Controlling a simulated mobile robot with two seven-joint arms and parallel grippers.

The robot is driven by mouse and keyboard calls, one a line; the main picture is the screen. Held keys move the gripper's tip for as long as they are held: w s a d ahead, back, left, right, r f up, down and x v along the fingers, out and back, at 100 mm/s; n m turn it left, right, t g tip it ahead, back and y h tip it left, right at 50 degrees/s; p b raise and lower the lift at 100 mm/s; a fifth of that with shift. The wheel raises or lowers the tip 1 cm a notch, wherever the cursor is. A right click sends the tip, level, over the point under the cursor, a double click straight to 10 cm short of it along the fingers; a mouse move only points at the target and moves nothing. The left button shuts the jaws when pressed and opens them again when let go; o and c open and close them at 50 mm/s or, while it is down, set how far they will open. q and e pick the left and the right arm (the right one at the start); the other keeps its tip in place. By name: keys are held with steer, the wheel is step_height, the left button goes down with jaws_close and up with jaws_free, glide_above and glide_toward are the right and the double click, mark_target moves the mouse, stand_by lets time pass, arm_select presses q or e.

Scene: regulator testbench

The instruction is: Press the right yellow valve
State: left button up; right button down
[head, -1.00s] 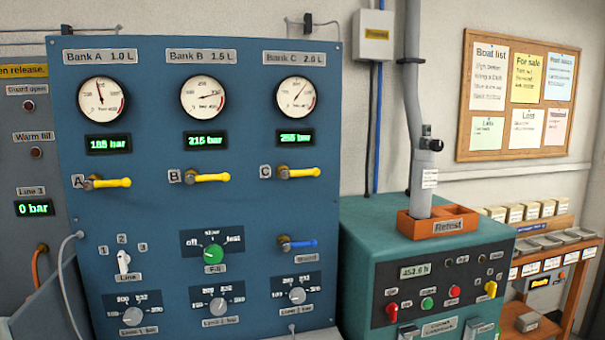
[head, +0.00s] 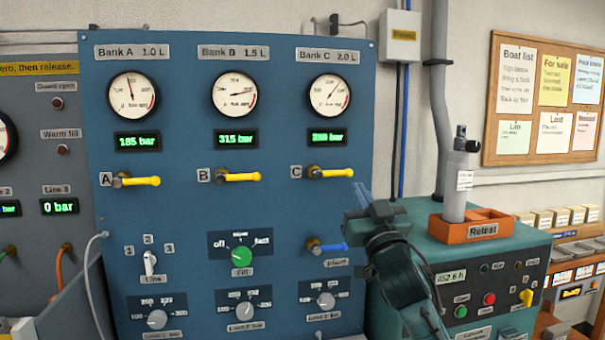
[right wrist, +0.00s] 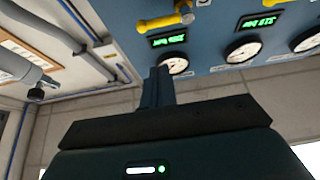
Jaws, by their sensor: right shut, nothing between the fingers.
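The right yellow valve is the yellow lever (head: 332,173) marked C, under the Bank C gauge and its green display. It lies level, its free end pointing right. It also shows in the right wrist view, at the top (right wrist: 163,22), where the panel appears upside down. My right gripper (head: 361,192) is shut and empty. Its tips point up, just below and right of the lever's free end, with a small gap in the picture. In the right wrist view the shut fingers (right wrist: 158,84) point towards the panel. My left gripper is not in view.
Yellow levers A (head: 137,181) and B (head: 236,177) are further left on the blue panel (head: 195,215). A blue lever (head: 328,247) is below C, close left of my right arm. A green cabinet with an orange tray (head: 470,236) stands right of the arm.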

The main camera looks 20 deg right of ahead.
mark_target(344, 171)
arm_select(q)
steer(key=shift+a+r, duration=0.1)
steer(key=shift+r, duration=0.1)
arm_select(e)
steer(key=shift+r, duration=0.9)
steer(key=shift+w, duration=0.1)
steer(key=r+p+x, duration=0.1)
steer(key=p+x, duration=0.3)
steer(key=x, duration=0.6)
steer(key=f, duration=0.4)
steer(key=shift+w+d+f+b, duration=0.15)
steer(key=shift+w+f+b, duration=0.1)
steer(key=shift+f+b, duration=0.15)
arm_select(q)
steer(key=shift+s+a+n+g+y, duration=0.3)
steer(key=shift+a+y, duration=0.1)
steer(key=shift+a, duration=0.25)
